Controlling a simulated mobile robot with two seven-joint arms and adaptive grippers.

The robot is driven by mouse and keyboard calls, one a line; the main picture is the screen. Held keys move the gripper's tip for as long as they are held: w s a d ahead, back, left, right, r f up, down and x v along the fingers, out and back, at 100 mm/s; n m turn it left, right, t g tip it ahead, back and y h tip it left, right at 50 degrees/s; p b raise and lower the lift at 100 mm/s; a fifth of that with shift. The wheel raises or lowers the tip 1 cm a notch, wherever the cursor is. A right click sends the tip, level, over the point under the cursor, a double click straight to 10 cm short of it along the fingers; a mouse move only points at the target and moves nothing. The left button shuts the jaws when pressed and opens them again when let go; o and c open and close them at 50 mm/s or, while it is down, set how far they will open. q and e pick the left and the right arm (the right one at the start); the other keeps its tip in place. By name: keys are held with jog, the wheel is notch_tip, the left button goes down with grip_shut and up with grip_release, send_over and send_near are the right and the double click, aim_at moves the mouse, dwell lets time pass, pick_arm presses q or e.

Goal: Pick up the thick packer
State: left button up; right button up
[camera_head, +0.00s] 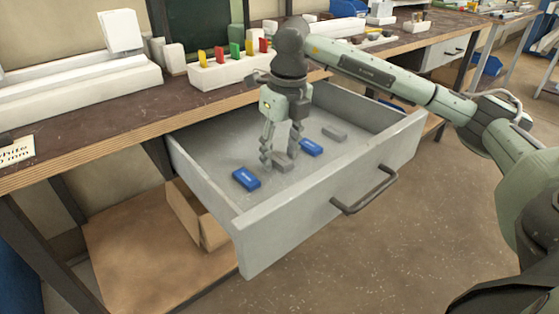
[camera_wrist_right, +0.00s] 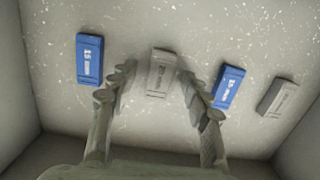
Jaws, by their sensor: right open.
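My right gripper (camera_head: 280,156) points down into the open drawer, with its fingers apart. A grey packer (camera_head: 283,163) lies on the drawer floor between the fingertips; in the right wrist view this grey packer (camera_wrist_right: 161,74) lies between the open fingers, its label too blurred to read surely. A blue packer (camera_head: 246,179) lies to its left, and it also shows in the right wrist view (camera_wrist_right: 89,59). Another blue packer (camera_head: 311,148) and a second grey packer (camera_head: 334,133) lie to its right. The blue labels seem to read 15 mm. My left gripper is not in view.
The grey drawer (camera_head: 330,215) is pulled out below the bench (camera_head: 130,125), its walls surrounding the packers. A white block with coloured tabs (camera_head: 230,73) stands on the bench behind. A cardboard box (camera_head: 200,222) sits on the lower shelf.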

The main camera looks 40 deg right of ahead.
jog(key=shift+c, duration=0.3)
jog(key=c, duration=0.9)
